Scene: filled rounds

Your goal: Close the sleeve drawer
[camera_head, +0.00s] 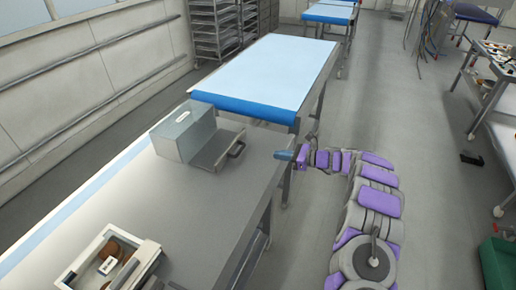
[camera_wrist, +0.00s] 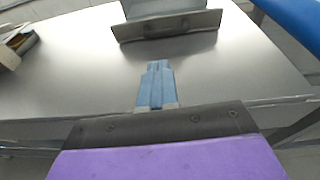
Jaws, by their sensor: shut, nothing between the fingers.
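The sleeve drawer (camera_head: 219,150) is a grey tray with a dark handle (camera_head: 236,150), sticking out of the right side of a grey metal box (camera_head: 183,133) on the steel table. In the wrist view the drawer front (camera_wrist: 168,25) faces me, with its handle (camera_wrist: 167,27) at the middle. My gripper (camera_head: 284,155) is at the table's right edge, to the right of the drawer and apart from it. In the wrist view my gripper (camera_wrist: 157,68) is shut with its blue fingers together, pointing at the drawer front across a stretch of bare table.
The steel table (camera_head: 190,215) is bare around the drawer. An open box (camera_head: 143,262) with brown and white items stands at the near left. A blue-covered table (camera_head: 270,75) stands behind. The floor (camera_head: 420,190) right of my arm is mostly clear; a green bin (camera_head: 496,262) is at the lower right.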

